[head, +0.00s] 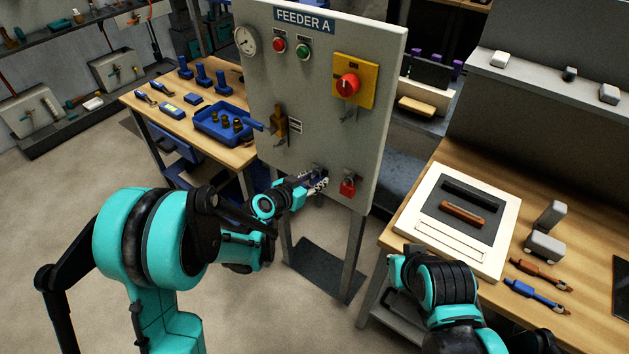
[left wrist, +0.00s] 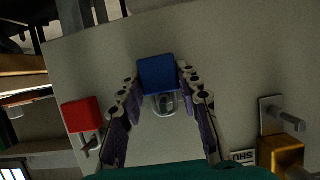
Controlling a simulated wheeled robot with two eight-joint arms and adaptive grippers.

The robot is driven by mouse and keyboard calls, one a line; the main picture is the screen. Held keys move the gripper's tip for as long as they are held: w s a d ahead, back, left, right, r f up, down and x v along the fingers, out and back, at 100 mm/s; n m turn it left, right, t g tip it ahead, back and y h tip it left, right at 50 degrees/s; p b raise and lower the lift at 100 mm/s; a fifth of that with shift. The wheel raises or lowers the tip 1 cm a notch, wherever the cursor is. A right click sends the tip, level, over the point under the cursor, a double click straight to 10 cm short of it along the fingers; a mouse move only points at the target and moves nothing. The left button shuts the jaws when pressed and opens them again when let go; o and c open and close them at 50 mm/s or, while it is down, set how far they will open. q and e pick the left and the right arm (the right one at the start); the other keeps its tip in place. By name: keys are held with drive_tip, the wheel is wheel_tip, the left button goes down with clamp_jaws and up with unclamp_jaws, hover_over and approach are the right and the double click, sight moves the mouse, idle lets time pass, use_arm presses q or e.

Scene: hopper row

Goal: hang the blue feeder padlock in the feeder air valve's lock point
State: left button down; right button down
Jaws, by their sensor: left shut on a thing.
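The blue padlock (left wrist: 158,75) sits between the fingertips of my left gripper (left wrist: 159,82), which is shut on its body. Its shackle shows a dark thing inside, probably a panel peg; I cannot tell whether they touch. In the head view my left gripper (head: 317,183) is at the lower part of the FEEDER A panel, hiding most of the padlock. The brass air valve (head: 279,119) with its blue handle is up and left of it; the valve also shows in the left wrist view (left wrist: 285,157), by a grey bracket (left wrist: 282,114).
A red padlock (head: 347,187) hangs just right of my left gripper on the panel (head: 330,40). A red rotary switch (head: 348,85) is above. A bench with a blue tray (head: 222,124) stands left. Another bench with a white-framed board (head: 420,213) stands right.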

use_arm(q)
drive_tip(key=shift+s+a+r, duration=0.1)
drive_tip(key=shift+s, duration=0.05)
drive_tip(key=shift+s+a+b, duration=0.35)
drive_tip(key=shift+s+a, duration=0.4)
drive_tip(key=shift+s, duration=0.25)
drive_tip(key=shift+s, duration=0.1)
idle(0.3)
drive_tip(key=shift+s+a, duration=0.7)
drive_tip(key=shift+s, duration=0.15)
drive_tip(key=c, duration=1.6)
unclamp_jaws()
drive_tip(key=c, duration=0.7)
drive_tip(key=shift+o, duration=0.2)
